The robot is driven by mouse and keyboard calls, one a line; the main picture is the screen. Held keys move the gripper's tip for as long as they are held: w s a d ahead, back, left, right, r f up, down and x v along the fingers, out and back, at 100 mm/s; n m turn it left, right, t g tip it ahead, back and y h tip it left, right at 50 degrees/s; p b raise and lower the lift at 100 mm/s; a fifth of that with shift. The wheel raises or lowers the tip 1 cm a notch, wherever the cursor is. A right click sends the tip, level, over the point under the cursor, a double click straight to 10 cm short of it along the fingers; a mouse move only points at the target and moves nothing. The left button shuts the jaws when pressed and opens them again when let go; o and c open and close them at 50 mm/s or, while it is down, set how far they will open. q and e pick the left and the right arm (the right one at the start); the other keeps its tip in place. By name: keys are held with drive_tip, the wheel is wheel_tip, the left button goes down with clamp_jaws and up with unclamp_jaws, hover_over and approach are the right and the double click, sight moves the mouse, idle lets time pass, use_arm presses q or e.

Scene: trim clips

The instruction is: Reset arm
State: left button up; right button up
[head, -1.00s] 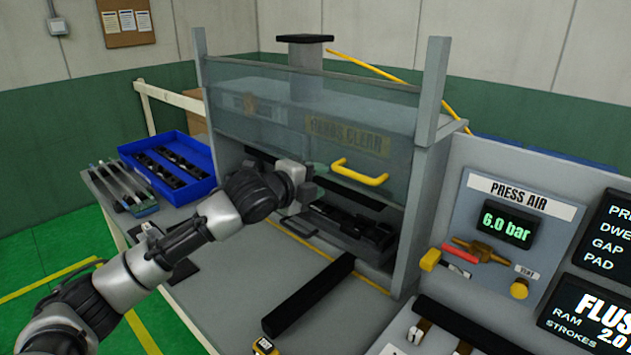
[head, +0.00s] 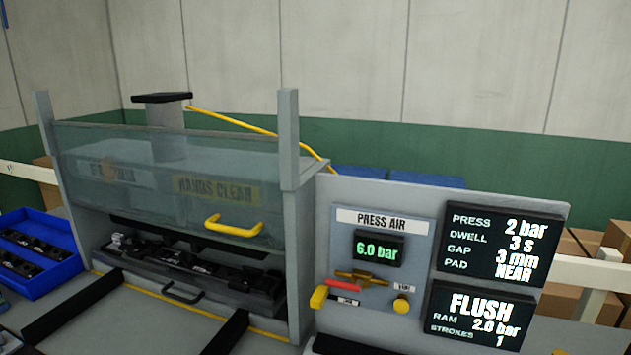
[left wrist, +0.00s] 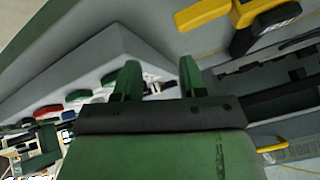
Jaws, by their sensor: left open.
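My left gripper (left wrist: 158,82) shows in the left wrist view, its two green fingers apart with no object held between them. Neither of my arms shows in the head view. The press (head: 180,190) stands at the left of the head view. Its clear guard (head: 130,185) with a yellow handle (head: 233,227) is raised, and the opening below is uncovered. A dark fixture (head: 190,265) with black parts lies inside the opening. My right gripper is in neither view.
A control panel (head: 440,195) reads 6.0 bar, FLUSH and strokes 1. A blue tray (head: 60,285) with black clips sits at the far left. Two black bars (head: 72,303) lie in front of the press. A yellow-and-black device (left wrist: 262,22) is at the left wrist view's upper right.

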use_arm(q)
drive_tip(key=s+a+f+n+g+y, duration=0.1)
drive_tip(key=s+a+f+n+g, duration=0.15)
drive_tip(key=s, duration=0.45)
drive_tip(key=s+a+f+n+g+y, duration=0.1)
drive_tip(key=s+n, duration=0.3)
drive_tip(key=s, duration=0.2)
wheel_tip(320, 180, down, 29)
drive_tip(key=s+g, duration=0.2)
drive_tip(key=s+a+f, duration=0.3)
drive_tip(key=s+f, duration=1)
drive_tip(key=s, duration=0.2)
drive_tip(key=shift+f+m+g+b, duration=0.3)
drive_tip(key=shift+m+g+b, duration=0.05)
drive_tip(key=shift+b, duration=0.1)
